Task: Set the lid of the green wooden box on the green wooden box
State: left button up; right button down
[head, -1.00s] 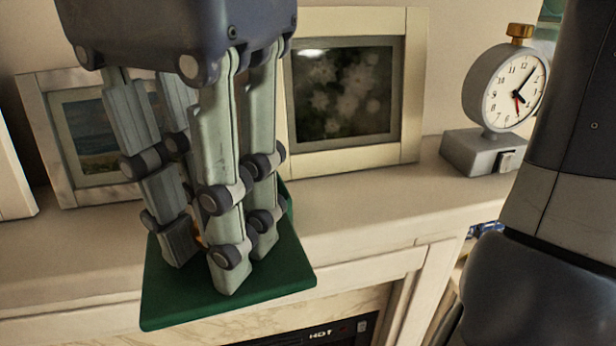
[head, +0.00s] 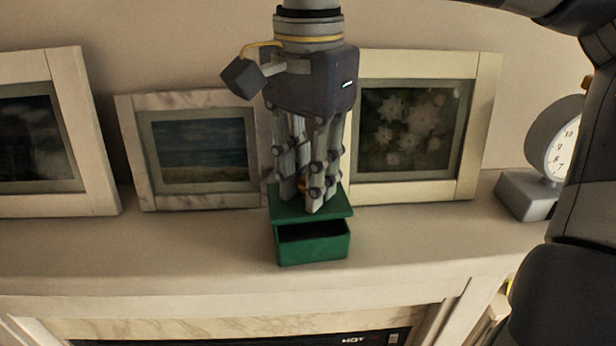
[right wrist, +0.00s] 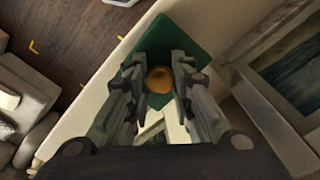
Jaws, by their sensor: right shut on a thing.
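The green wooden box (head: 313,251) stands on the mantel shelf with its dark opening partly showing. The flat green lid (head: 338,206) is over the rear part of the box, its front edge set back from the box's front wall. I cannot tell whether lid and box touch. My right gripper (head: 303,198) points down, shut on the lid's knob. In the right wrist view the round orange-brown knob (right wrist: 159,79) sits between the fingertips, with the green lid (right wrist: 190,35) around it. The box is not visible there. My left gripper is not in view.
Framed pictures stand behind: a beach scene (head: 203,152) at left, flowers (head: 410,130) right behind the gripper, and another (head: 36,140) at far left. A grey clock (head: 527,195) stands at right. The mantel shelf (head: 180,245) is clear beside the box and drops off in front.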

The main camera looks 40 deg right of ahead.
jog(key=shift+d+f+p, duration=0.2)
jog(key=shift+f+p, duration=0.2)
jog(key=shift+f, duration=0.8)
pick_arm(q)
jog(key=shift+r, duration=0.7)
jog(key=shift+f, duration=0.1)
pick_arm(e)
jog(key=shift+a+f, duration=0.1)
jog(key=shift+f+b, duration=0.25)
jog(key=shift+b, duration=0.15)
jog(key=c, duration=1.4)
grip_release()
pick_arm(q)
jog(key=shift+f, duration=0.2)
